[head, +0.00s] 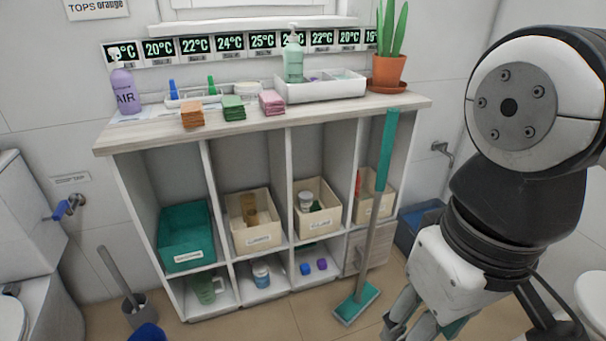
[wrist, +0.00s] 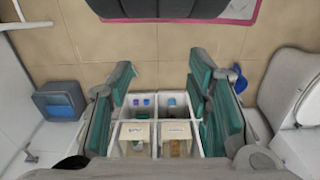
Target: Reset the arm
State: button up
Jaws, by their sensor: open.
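My arm (head: 510,180) is at the right of the head view, bent downward in front of the shelf unit. My gripper (head: 420,328) is at the lower edge of that view, partly cut off. In the wrist view my gripper (wrist: 163,90) is open, with its teal finger pads wide apart and nothing between them. The shelf unit (head: 262,124) shows beyond and between the fingers in the wrist view, with its bins at the bottom of the picture.
A teal-headed mop (head: 358,303) leans against the shelf near my gripper. A potted plant (head: 389,72) and bottles stand on top. A blue bin (head: 420,222) is right of the shelf. A toilet (wrist: 291,88) and a pink-edged mat (wrist: 170,18) show in the wrist view. Floor between is clear.

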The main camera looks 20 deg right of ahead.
notch_tip(320, 180, up, 27)
jog(key=t+p, duration=0.3)
jog(key=p, duration=2.2)
jog(key=shift+d+t, duration=0.25)
jog(key=shift+t, duration=0.15)
jog(key=shift+r, duration=0.1)
